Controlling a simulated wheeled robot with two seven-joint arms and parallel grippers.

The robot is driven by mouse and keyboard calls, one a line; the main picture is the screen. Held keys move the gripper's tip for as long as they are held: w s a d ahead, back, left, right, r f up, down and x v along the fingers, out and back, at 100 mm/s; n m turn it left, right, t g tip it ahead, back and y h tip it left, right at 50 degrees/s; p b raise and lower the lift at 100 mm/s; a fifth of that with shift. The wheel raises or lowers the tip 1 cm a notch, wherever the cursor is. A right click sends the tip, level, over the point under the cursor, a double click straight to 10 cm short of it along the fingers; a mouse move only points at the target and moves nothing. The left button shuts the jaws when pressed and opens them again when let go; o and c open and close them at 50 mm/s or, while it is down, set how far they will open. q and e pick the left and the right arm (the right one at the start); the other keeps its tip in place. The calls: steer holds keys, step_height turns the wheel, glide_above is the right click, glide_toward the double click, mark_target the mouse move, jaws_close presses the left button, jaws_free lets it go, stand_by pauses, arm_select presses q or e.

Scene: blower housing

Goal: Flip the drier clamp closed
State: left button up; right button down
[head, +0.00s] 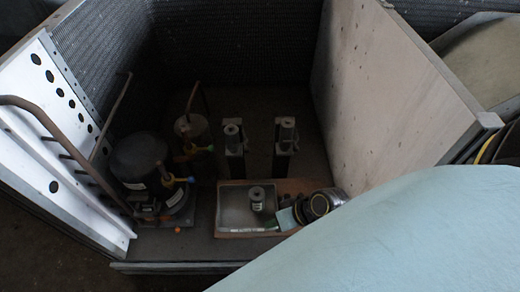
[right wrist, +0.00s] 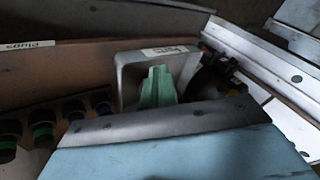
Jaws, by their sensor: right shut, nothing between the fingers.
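The drier clamp is too dark to tell for certain. A pale canister (head: 190,126), perhaps the drier, stands at the back left in the head view, with a yellow lever (head: 202,149) in front of it. Whether that lever belongs to the clamp, and whether it is open or closed, I cannot tell. My right gripper (head: 275,221) is shut and empty, to the right of and nearer than the canister, over the right side of a grey tray (head: 227,233). Its green fingers (right wrist: 157,80) show against that tray in the right wrist view. My left gripper is not in view.
Two dark stands with grey cylinders (head: 232,133) (head: 286,132) stand behind the tray. The tray holds a small cylinder (head: 257,195). Black caps (right wrist: 42,130) lie beside it. A panel (head: 385,95) bounds the right.

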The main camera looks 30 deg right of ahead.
steer(key=w+d+r+m+t+y, duration=0.1)
steer(key=w+r+t+y+b, duration=0.1)
steer(key=w, duration=0.1)
steer(key=w+d+r+m+t+b, duration=0.1)
steer(key=shift+w+d+r+m+y, duration=0.2)
steer(key=shift+d+m+y, duration=0.1)
steer(key=shift+d+y, duration=0.1)
steer(key=w+d+r+m+t+h, duration=0.1)
steer(key=w+d+m+t, duration=0.1)
steer(key=d+m+t, duration=0.3)
steer(key=w+d+r+m+t+h, duration=0.2)
steer(key=w+d+m+t, duration=0.1)
steer(key=d, duration=0.4)
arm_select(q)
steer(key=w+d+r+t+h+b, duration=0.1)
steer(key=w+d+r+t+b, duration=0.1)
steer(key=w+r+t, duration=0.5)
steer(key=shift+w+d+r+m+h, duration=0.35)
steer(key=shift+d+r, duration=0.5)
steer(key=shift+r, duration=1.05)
arm_select(e)
steer(key=w+a+f, duration=0.2)
steer(key=w+a, duration=0.4)
steer(key=w, duration=0.4)
steer(key=shift+w+a+f+m, duration=0.15)
steer(key=shift+w+f+m, duration=0.1)
steer(key=shift+f+m, duration=0.05)
